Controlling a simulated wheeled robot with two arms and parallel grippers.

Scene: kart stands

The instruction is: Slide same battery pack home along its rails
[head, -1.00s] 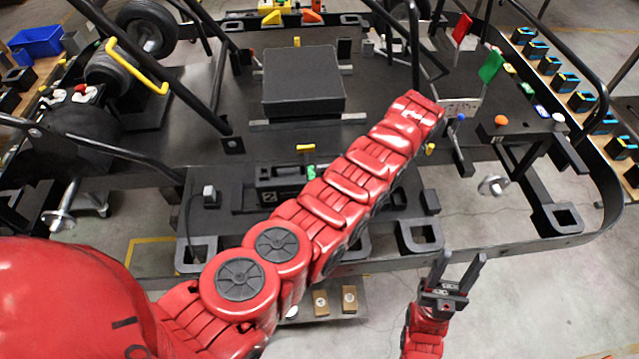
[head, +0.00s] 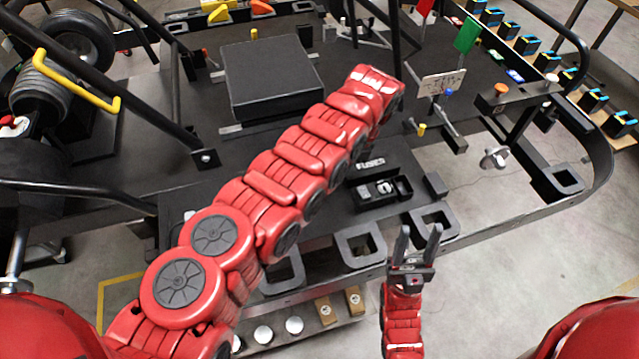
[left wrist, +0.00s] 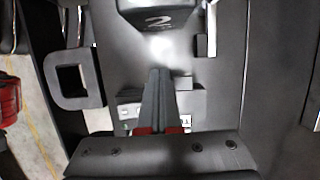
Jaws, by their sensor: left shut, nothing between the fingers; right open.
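The battery pack (left wrist: 157,17), a dark block with a pale "2" on its face, shows at the top of the left wrist view. In the head view my left arm hides it. My left gripper (left wrist: 160,72) is shut and empty, its fingers pointing at the pack's marked face with a gap of dark deck between. The left fingers are hidden in the head view. A pale-edged strip (left wrist: 212,32), possibly a rail, runs beside the pack. My right gripper (head: 418,236) is open and empty, in front of the kart's near edge.
A large flat black box (head: 270,78) sits on the deck behind my left arm. A fuse tray (head: 382,190) lies right of the arm. Square black brackets (head: 360,245) line the near edge. A sign (head: 441,84) and flag (head: 467,35) stand at the right.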

